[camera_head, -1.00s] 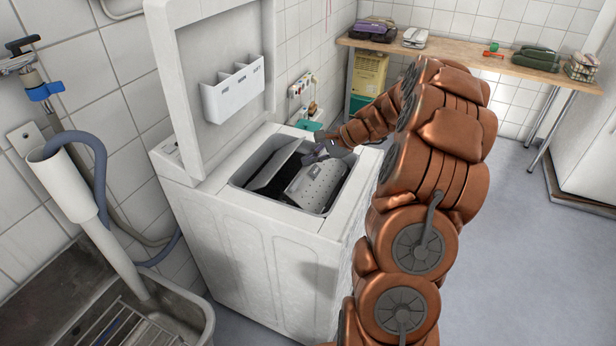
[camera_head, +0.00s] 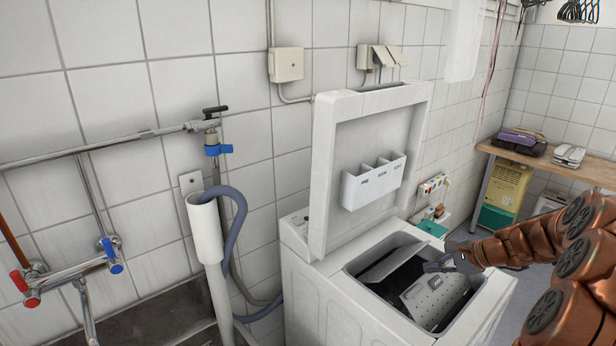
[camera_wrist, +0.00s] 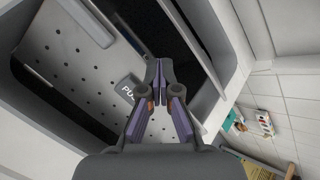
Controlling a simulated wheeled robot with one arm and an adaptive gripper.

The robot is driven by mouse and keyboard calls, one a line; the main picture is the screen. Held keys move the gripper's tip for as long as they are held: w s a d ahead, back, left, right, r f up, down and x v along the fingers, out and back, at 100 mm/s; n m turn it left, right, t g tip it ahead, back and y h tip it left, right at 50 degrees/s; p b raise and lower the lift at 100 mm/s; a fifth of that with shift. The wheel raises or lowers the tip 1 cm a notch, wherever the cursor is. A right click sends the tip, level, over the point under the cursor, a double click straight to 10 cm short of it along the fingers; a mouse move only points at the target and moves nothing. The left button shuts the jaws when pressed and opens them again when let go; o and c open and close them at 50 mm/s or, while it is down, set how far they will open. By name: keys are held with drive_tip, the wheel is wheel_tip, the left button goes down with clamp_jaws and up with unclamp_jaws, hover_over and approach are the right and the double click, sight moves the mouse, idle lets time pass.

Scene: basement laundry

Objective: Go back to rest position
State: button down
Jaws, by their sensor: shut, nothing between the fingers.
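My gripper (camera_head: 437,266) is at the end of my copper-coloured arm, which reaches in from the right in the head view. It hovers over the open top of the white washing machine (camera_head: 350,298), above the perforated metal drum flap (camera_head: 435,296). In the wrist view my gripper (camera_wrist: 159,72) shows its two fingers together with nothing between them. Behind them are the perforated flap (camera_wrist: 75,45), a dark label partly reading "PU" (camera_wrist: 128,88), and the dark drum opening. I cannot tell whether the fingertips touch the flap.
The machine's lid (camera_head: 368,140) stands upright behind the opening, with a white tray (camera_head: 374,182) on it. A grey hose (camera_head: 238,225) and white pipe (camera_head: 206,232) stand at the left. A wooden table (camera_head: 560,167) is at the back right.

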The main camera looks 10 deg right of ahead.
drive_tip(key=s+a+r+n+g+p, duration=0.1)
drive_tip(key=s+a+r+n+g, duration=0.2)
drive_tip(key=a, duration=0.4)
drive_tip(key=s+a+r+n+g+p, duration=0.1)
drive_tip(key=s+a+r+n, duration=0.15)
drive_tip(key=s+a, duration=0.4)
drive_tip(key=s+a+r+n+g, duration=0.1)
drive_tip(key=s+a+r+n, duration=0.25)
drive_tip(key=a, duration=0.45)
drive_tip(key=s+a+r+n+g+h+p, duration=0.1)
drive_tip(key=s+n+h, duration=0.2)
drive_tip(key=s, duration=0.9)
drive_tip(key=s+a+r+n+g+h+p, duration=0.1)
drive_tip(key=s+n, duration=0.5)
drive_tip(key=s, duration=0.6)
drive_tip(key=shift+s+a+g+h+p, duration=0.15)
drive_tip(key=shift+a+g+h+p, duration=0.2)
drive_tip(key=shift+g+h+p, duration=0.6)
drive_tip(key=shift+a+n+h+b, duration=0.15)
drive_tip(key=shift+n+h+b, duration=0.15)
drive_tip(key=shift+b, duration=0.1)
